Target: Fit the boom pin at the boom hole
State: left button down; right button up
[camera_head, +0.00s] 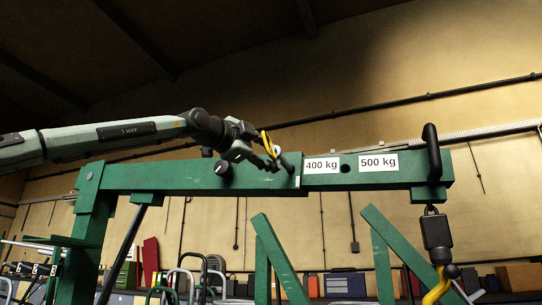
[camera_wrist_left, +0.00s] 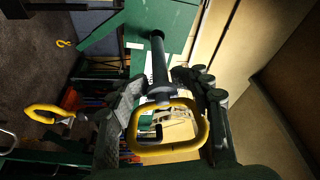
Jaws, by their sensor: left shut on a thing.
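The boom pin has a yellow ring handle (camera_head: 267,143) and a dark shaft (camera_head: 287,163). In the left wrist view its shaft (camera_wrist_left: 158,65) points away from the camera, with the yellow loop nearest. My left gripper (camera_head: 262,157) is shut on the pin near the handle, in front of the boom; a finger lies on each side in the left wrist view (camera_wrist_left: 162,95). The green boom (camera_head: 395,177) runs across the head view. A dark boom hole (camera_head: 345,168) shows between its "400 kg" and "500 kg" labels. The pin's tip appears outside the hole, left of it. My right gripper is out of view.
A black handle (camera_head: 432,150) stands at the boom's right end, above a hanging hook (camera_head: 440,285). Green slanted legs (camera_head: 278,255) stand below. Shelves with boxes line the back wall. The space above the boom is clear.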

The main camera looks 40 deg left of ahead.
pick_arm(q)
jog(key=shift+r, duration=0.1)
dwell(0.4)
jog(key=shift+w+a+r+p, duration=0.1)
jog(key=shift+w+a+p, duration=0.1)
jog(key=shift+w+p, duration=0.45)
jog(key=shift+w+a+f+p, duration=0.1)
jog(key=shift+w+a+p, duration=0.15)
jog(key=shift+w, duration=0.65)
jog(key=shift+w+a+r+p, duration=0.1)
jog(key=shift+w+a+p, duration=0.05)
jog(key=shift+w+p, duration=0.5)
jog(key=shift+w+a+p, duration=0.15)
jog(key=shift+w+p, duration=0.05)
jog(key=shift+w, duration=0.5)
jog(key=shift+w+a+p, duration=0.1)
jog(key=shift+w+p, duration=0.05)
jog(key=shift+w, duration=0.5)
jog(key=shift+w+a, duration=0.2)
jog(key=shift+w, duration=0.55)
jog(key=shift+w+a, duration=0.15)
jog(key=shift+w, duration=0.6)
jog(key=c, duration=0.6)
grip_release()
jog(key=shift+c, duration=0.2)
jog(key=shift+o, duration=0.2)
jog(key=shift+f, duration=0.2)
jog(key=shift+s, duration=0.1)
